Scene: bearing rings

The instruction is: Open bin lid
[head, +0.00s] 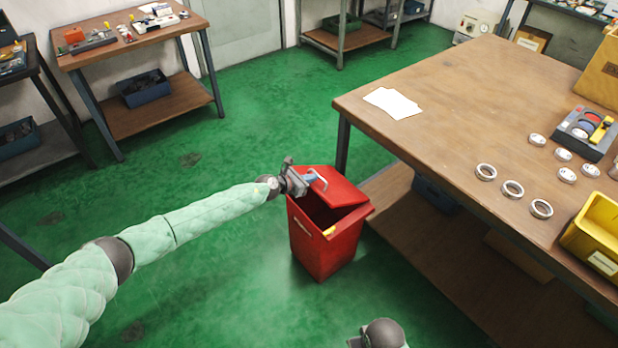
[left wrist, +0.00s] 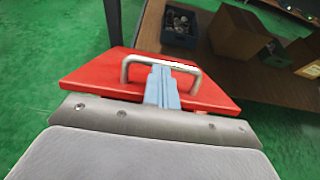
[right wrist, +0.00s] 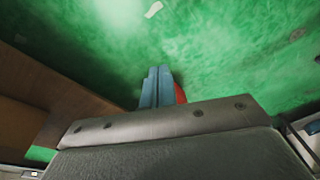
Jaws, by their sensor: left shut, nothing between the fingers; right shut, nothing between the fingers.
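The red bin (head: 325,245) stands on the green floor beside the large table. Its red lid (head: 342,190) is tilted, partly raised, with a dark opening below it at the front left. The lid also shows in the left wrist view (left wrist: 90,78), with its silver handle (left wrist: 186,67). My left gripper (head: 316,177) is at the handle, its blue fingers shut with nothing between them. In the left wrist view the fingertips (left wrist: 161,72) lie within the handle loop; contact is unclear. My right gripper (right wrist: 157,75) is shut and empty, pointing toward the floor, away from the lid.
The large wooden table (head: 440,125) is right of the bin, with bearing rings (head: 512,189), white papers (head: 393,103) and a yellow bin (head: 600,225) on it. Its lower shelf (head: 400,225) is close to the bin. The floor (head: 200,260) left of the bin is clear.

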